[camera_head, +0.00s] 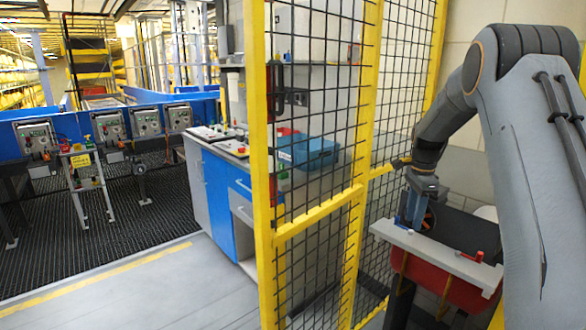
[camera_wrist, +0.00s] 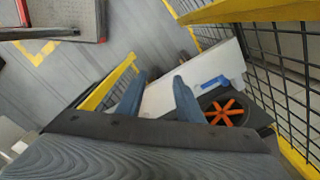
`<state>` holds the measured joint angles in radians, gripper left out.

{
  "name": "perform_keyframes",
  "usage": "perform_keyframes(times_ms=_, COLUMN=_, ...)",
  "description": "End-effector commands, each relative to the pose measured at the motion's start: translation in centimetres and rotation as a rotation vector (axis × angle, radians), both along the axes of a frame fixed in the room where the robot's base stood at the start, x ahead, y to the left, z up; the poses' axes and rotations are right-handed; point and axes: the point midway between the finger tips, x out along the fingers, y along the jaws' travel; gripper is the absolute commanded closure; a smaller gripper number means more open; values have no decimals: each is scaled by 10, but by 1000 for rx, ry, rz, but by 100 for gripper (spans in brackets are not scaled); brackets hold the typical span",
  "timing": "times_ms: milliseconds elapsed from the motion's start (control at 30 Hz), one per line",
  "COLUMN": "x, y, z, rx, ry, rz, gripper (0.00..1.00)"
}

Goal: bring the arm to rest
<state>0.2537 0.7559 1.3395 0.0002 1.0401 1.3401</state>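My gripper (camera_head: 413,212) is at the right in the head view, at the end of my grey arm, pointing down just over a white board. In the wrist view my gripper (camera_wrist: 160,84) shows two blue fingers, spread apart with nothing held between them. The white board (camera_wrist: 216,68) lies beyond the fingertips there. Whether the fingertips touch the board cannot be told.
A yellow-framed mesh fence (camera_head: 315,215) stands left of my arm. An orange-spoked black wheel (camera_wrist: 226,112) and a blue piece (camera_wrist: 214,82) are close to the fingers. Beyond the fence is a blue and grey cabinet (camera_head: 218,190). Open floor (camera_head: 150,285) lies left.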

Motion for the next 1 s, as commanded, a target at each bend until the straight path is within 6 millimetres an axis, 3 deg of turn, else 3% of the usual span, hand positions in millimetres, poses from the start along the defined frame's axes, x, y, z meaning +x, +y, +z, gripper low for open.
perform_keyframes(times_ms=167, x=-17, y=10, z=2, rx=-1, ry=-2, rz=91, gripper=67)
perform_keyframes(times_ms=333, x=-39, y=31, z=4, rx=-3, ry=-7, rz=233, gripper=67)
perform_keyframes(times_ms=533, x=-82, y=67, z=7, rx=-10, ry=-16, rz=473, gripper=67)
perform_keyframes(times_ms=667, x=-133, y=99, z=7, rx=-17, ry=-24, rz=713, gripper=67)
perform_keyframes(times_ms=800, x=-201, y=131, z=2, rx=-29, ry=-34, rz=1007, gripper=67)
perform_keyframes(times_ms=1000, x=-295, y=163, z=-11, rx=-47, ry=-45, rz=1375, gripper=67)
